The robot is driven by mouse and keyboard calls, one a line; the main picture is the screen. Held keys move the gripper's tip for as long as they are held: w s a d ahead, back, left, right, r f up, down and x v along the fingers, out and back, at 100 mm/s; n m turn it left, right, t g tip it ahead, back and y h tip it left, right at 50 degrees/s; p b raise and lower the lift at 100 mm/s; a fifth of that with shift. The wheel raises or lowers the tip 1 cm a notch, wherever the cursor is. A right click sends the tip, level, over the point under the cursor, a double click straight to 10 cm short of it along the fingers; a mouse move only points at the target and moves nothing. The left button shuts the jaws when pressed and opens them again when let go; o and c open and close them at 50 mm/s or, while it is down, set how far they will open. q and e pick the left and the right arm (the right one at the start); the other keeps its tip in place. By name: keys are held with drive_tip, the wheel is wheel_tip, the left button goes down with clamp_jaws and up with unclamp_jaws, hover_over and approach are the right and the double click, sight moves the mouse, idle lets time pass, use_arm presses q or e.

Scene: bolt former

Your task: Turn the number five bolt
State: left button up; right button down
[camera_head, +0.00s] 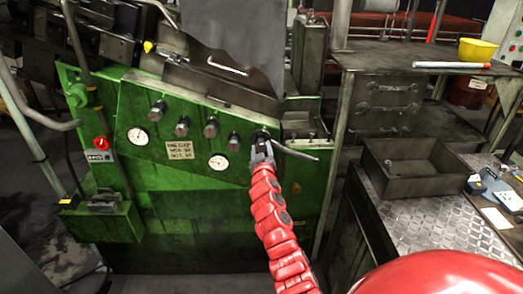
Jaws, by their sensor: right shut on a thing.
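A green machine (175,215) carries a sloping panel with a row of grey knob-like bolts, the leftmost bolt (158,108) near one gauge and another bolt (211,126) mid-row. My right gripper (262,142) is at the right end of this row, at the end of my red arm. It is shut on the rightmost bolt, which I take to be the number five bolt (261,133); the jaws hide most of it. How far this bolt is turned I cannot tell. My left gripper is not in view.
A grey lever (297,153) sticks out right of my right gripper. Two round gauges (138,136) and a label plate (179,150) sit on the panel. A red knob (101,143) is at left. A metal bin (415,165) stands on the patterned bench (430,222) at right.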

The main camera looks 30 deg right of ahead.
drive_tip(key=shift+a+n+b, duration=0.1)
drive_tip(key=shift+n+b, duration=0.2)
drive_tip(key=shift+n, duration=2.3)
drive_tip(key=shift+c, duration=1.2)
unclamp_jaws()
drive_tip(key=b+v, duration=0.5)
drive_tip(key=v, duration=1.2)
drive_tip(key=shift+s, duration=0.2)
